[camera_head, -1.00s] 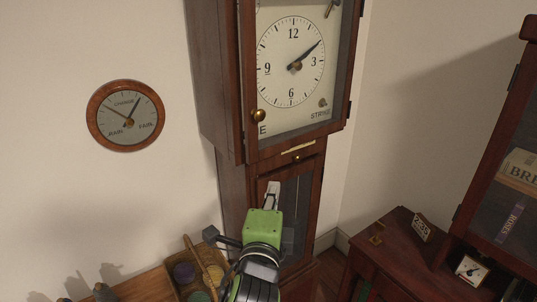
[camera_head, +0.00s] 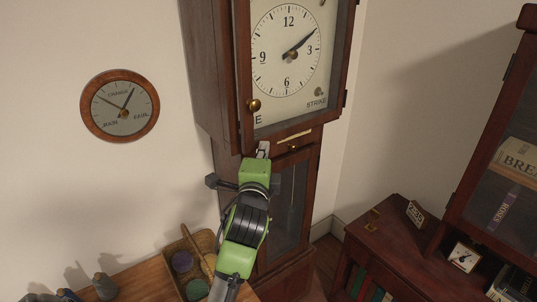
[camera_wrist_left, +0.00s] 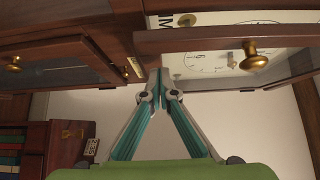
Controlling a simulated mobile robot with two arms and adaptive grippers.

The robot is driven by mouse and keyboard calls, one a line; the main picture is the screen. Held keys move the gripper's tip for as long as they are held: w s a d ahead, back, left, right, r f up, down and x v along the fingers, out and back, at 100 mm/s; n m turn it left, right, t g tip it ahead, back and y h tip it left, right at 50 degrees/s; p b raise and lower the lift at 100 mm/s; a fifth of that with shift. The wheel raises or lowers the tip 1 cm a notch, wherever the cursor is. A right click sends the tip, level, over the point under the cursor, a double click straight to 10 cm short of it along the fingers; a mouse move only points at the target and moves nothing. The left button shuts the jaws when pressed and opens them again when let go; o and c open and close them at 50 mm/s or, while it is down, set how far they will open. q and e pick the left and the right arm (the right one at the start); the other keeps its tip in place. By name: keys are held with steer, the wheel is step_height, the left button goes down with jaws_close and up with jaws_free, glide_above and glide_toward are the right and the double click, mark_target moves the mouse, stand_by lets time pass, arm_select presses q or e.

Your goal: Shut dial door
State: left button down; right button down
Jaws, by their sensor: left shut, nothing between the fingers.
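The tall wooden clock has a dial door (camera_head: 246,75) with a glass pane, a brass knob (camera_head: 254,105) at its lower left and hinges on its right side. Behind the glass is the white dial (camera_head: 288,50). In the left wrist view the door's frame (camera_wrist_left: 210,40) with its knob (camera_wrist_left: 253,57) stands out from the dial, so the door looks ajar. My left gripper (camera_head: 263,150) is shut and empty, its fingertips just under the door's lower edge. The fingertips also show in the left wrist view (camera_wrist_left: 160,80); whether they touch the door, I cannot tell. My right gripper is out of view.
A lower glass door (camera_head: 287,205) with a small knob is below the dial. A round barometer (camera_head: 120,105) hangs on the left wall. A wooden tray (camera_head: 176,255) with small pots stands below left. A cabinet (camera_head: 390,235) and glazed bookcase stand at the right.

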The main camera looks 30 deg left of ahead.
mark_target(250, 143)
arm_select(q)
steer(key=shift+w+a, duration=0.15)
steer(key=shift+a, duration=0.55)
steer(key=a+p, duration=0.1)
steer(key=w+a, duration=0.1)
steer(key=a, duration=0.1)
steer(key=shift+a+r+p, duration=0.1)
steer(key=shift+a+p, duration=0.1)
steer(key=shift+p, duration=0.15)
steer(key=shift+a+r, duration=0.1)
steer(key=shift+r, duration=0.1)
